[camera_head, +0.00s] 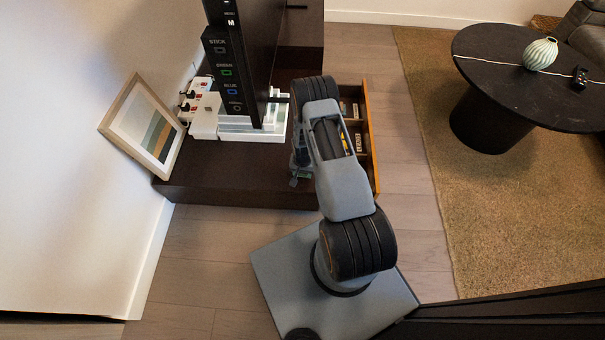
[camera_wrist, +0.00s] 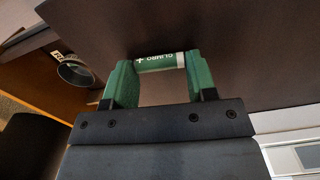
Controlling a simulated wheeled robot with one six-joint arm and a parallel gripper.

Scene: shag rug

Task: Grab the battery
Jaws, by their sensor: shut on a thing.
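The battery (camera_wrist: 160,60) is a small green and white cylinder with a plus mark and lettering. It lies crosswise between the two green fingertips of my gripper (camera_wrist: 161,66), which is shut on it at both ends. Dark brown cabinet surface shows behind it in the wrist view. In the head view my gripper (camera_head: 301,176) is over the dark cabinet top (camera_head: 235,180), left of the open drawer. My arm covers most of it there, and I cannot make out the battery clearly in that view.
The open drawer (camera_head: 371,140) has compartments with small items. A metallic ring-like object (camera_wrist: 75,70) shows at left in the wrist view. A dark screen (camera_head: 262,60) stands on white boxes (camera_head: 265,137). A framed picture (camera_head: 145,128) leans on the wall. A round black table (camera_head: 500,75) stands right.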

